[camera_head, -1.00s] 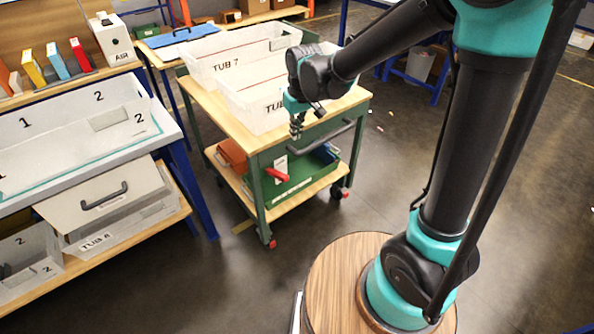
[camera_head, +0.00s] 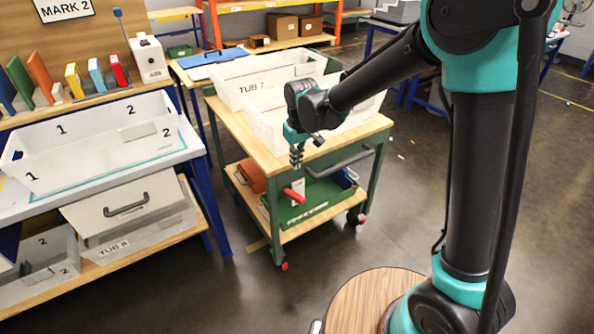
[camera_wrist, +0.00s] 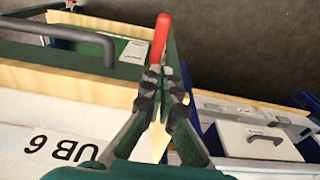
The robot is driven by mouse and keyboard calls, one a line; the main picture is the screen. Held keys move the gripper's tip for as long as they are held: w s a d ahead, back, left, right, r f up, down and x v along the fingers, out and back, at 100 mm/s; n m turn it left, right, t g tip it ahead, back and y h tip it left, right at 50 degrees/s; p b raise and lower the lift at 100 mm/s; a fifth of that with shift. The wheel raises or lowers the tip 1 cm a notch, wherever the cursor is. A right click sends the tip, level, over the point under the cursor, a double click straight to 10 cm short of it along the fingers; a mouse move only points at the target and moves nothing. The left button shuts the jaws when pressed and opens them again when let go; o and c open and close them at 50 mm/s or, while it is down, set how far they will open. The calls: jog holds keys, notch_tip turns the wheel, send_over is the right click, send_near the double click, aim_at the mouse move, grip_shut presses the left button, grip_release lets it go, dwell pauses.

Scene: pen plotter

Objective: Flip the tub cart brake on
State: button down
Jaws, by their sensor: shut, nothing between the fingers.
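The tub cart has a wooden top (camera_head: 240,127), green legs and a lower shelf. The red grip also shows in the wrist view (camera_wrist: 161,38), just beyond my fingertips. My gripper (camera_head: 297,163) points down in front of the cart's near edge, a little above the lever. In the wrist view, my gripper (camera_wrist: 163,85) has its fingers together and empty. Whether the fingertips touch the lever I cannot tell.
Two white tubs stand on the cart; TUB 7 (camera_head: 246,88) is the farther. A dark push handle (camera_head: 340,162) juts from the cart's near end, right of my gripper. A workbench with a numbered tray (camera_head: 40,178) stands at left. Floor (camera_head: 240,305) before the cart is clear.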

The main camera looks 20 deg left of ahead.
send_over(296, 196)
jog(key=w, duration=0.1)
jog(key=f, duration=0.5)
jog(key=a+f, duration=0.1)
jog(key=f, duration=0.4)
jog(key=d+f, duration=0.1)
jog(key=shift+s, duration=0.35)
jog(key=shift+s+d+f, duration=0.1)
jog(key=shift+d+f, duration=0.1)
jog(key=shift+f, duration=0.3)
